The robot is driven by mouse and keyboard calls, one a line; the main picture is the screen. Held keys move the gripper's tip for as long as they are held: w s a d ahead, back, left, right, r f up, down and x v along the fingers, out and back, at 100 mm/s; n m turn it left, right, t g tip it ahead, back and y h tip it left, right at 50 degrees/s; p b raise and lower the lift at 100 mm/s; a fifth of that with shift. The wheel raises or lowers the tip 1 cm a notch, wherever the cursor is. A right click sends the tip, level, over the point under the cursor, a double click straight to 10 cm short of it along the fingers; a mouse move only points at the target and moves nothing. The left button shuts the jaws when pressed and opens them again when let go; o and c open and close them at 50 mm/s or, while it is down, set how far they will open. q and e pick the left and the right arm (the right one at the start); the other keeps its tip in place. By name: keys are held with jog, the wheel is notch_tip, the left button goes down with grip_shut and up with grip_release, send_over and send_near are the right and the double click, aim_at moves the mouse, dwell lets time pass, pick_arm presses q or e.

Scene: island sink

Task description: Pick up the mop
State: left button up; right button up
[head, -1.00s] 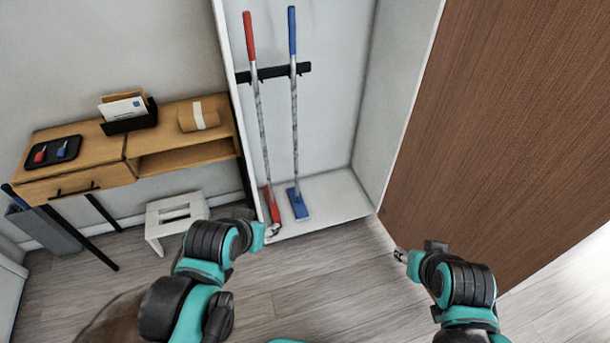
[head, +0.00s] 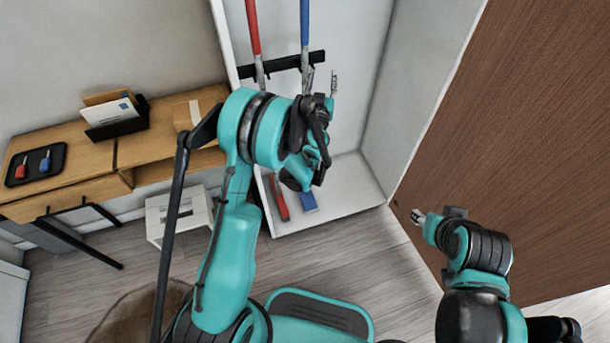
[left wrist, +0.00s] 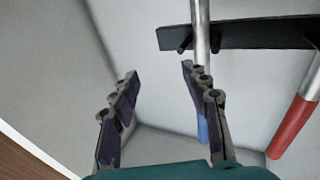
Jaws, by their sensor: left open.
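The mop (head: 304,25) has a blue grip, a metal pole and a flat blue head (head: 308,201). It hangs upright in the open cabinet; my left arm hides its middle in the head view. My left gripper (head: 321,82) is open and empty at rack height, just right of the pole. In the left wrist view, which looks inverted, the mop pole (left wrist: 201,35) passes behind the right finger of the open left gripper (left wrist: 160,75), not between the fingers. My right gripper (head: 418,217) is low at the right, away from the mop; its opening is unclear.
A red-handled tool (head: 253,28) hangs left of the mop. Both hang at a black rack (head: 283,64). A wooden panel (head: 500,150) stands on the right. A desk (head: 90,155) and white stool (head: 165,222) are on the left.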

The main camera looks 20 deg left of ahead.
aim_at(305, 94)
pick_arm(q)
jog(key=a+f+n+g+y, duration=0.25)
jog(key=a+f+y, duration=0.2)
jog(key=f, duration=0.75)
jog(key=shift+t+h, duration=0.25)
jog(key=x, duration=0.2)
jog(key=b+x, duration=0.1)
jog(key=x, duration=0.1)
jog(key=f+b+x, duration=0.1)
jog(key=x, duration=0.1)
jog(key=shift+a, duration=0.2)
jog(key=shift+w+a+r, duration=0.15)
jog(key=shift+w, duration=0.3)
jog(key=shift+c, duration=0.2)
grip_shut()
